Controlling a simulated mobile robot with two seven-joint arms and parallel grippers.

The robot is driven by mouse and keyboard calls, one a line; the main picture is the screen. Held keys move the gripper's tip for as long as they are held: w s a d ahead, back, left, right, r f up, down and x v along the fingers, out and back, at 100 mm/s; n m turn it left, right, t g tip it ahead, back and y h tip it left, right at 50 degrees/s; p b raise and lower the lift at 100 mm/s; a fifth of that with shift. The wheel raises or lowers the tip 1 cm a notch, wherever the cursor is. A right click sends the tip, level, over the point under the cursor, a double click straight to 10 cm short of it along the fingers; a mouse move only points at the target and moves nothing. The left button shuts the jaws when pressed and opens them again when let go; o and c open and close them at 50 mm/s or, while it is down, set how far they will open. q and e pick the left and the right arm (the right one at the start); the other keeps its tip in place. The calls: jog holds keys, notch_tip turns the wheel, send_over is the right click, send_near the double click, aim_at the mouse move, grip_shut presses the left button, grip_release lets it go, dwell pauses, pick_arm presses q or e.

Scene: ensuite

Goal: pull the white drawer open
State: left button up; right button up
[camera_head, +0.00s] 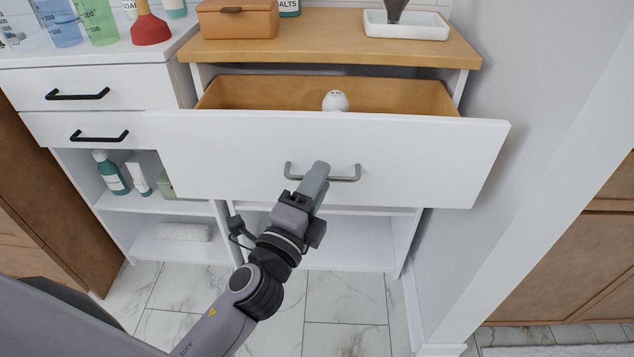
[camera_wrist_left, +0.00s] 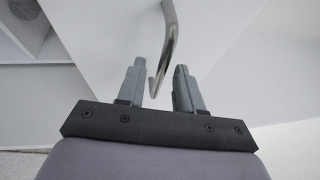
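The white drawer (camera_head: 420,150) stands pulled out from the cabinet, its wooden inside showing in the head view. Its grey bar handle (camera_head: 345,178) is on the front panel; the handle also shows in the left wrist view (camera_wrist_left: 170,35). My left gripper (camera_head: 318,172) is at the middle of the handle. In the left wrist view its two fingers (camera_wrist_left: 160,78) are apart, with the bar between them and gaps visible beside it. In the head view the fingers hide part of the handle. My right gripper is not in view.
A white rounded object (camera_head: 335,101) is in the drawer. A brown box (camera_head: 238,20) and a white tray (camera_head: 406,26) stand on the wooden top (camera_head: 330,50). Black-handled drawers (camera_head: 75,78) are at left. A wall (camera_head: 500,75) lies close on the right.

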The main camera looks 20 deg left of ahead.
pick_arm(q)
jog(key=b+v, duration=0.2)
jog(key=v, duration=0.5)
jog(key=shift+b, duration=0.3)
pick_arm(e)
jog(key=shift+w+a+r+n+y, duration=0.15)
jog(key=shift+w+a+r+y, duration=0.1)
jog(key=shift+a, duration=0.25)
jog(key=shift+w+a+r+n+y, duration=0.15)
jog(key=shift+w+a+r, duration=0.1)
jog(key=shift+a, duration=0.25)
pick_arm(q)
jog(key=shift+s, duration=0.1)
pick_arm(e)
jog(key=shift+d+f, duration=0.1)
